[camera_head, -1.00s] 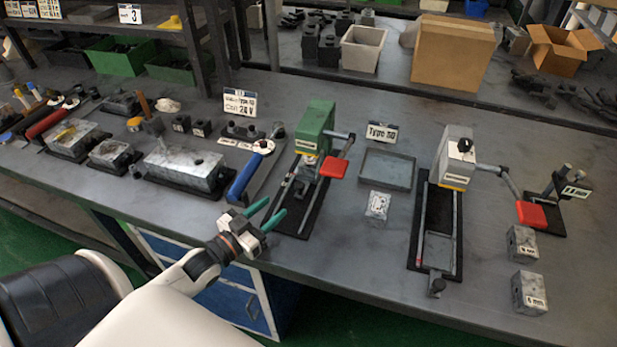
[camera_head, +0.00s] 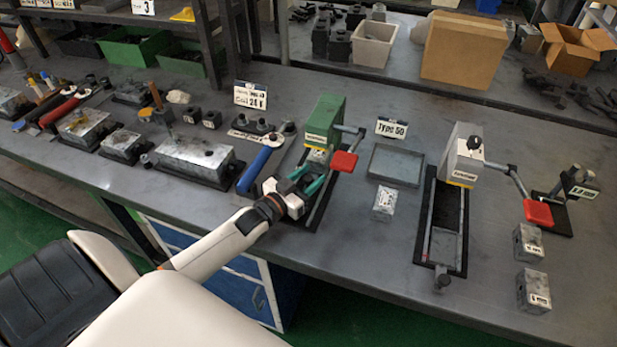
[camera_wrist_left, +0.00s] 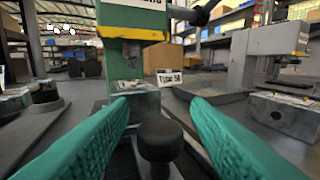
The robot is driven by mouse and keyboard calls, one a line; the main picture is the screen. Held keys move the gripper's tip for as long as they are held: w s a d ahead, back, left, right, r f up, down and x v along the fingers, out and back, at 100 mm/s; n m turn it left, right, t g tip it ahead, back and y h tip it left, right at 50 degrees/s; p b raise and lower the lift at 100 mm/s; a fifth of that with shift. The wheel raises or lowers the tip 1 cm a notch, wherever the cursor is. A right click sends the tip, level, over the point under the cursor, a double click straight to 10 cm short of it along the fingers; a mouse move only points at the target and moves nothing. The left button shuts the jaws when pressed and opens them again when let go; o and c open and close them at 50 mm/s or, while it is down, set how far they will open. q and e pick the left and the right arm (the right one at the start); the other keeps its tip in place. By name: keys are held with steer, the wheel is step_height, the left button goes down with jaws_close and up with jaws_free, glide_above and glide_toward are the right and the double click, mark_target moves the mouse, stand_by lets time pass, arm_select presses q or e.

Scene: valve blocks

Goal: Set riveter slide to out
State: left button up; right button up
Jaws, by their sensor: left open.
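A green press (camera_head: 322,122) with a red-ended lever (camera_head: 344,161) stands on a black rail base at the middle of the bench. My left gripper (camera_head: 304,182) is open at the front of this press, low over its rails. In the left wrist view a black round knob (camera_wrist_left: 160,140) stands between the two teal fingers, with gaps on both sides. Behind it a grey metal block (camera_wrist_left: 135,103) sits under the green head. In the head view my gripper hides the knob and most of the slide. My right gripper is not in view.
A grey press (camera_head: 461,155) stands to the right, its slide (camera_head: 444,245) toward the front of its rails. A blue-handled tool (camera_head: 256,168) lies just left of my gripper.

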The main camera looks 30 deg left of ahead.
arm_select(q)
steer(key=shift+c, duration=0.5)
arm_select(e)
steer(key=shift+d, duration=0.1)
arm_select(q)
jaws_close()
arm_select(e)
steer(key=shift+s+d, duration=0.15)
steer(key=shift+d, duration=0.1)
arm_select(q)
steer(key=shift+s, duration=0.15)
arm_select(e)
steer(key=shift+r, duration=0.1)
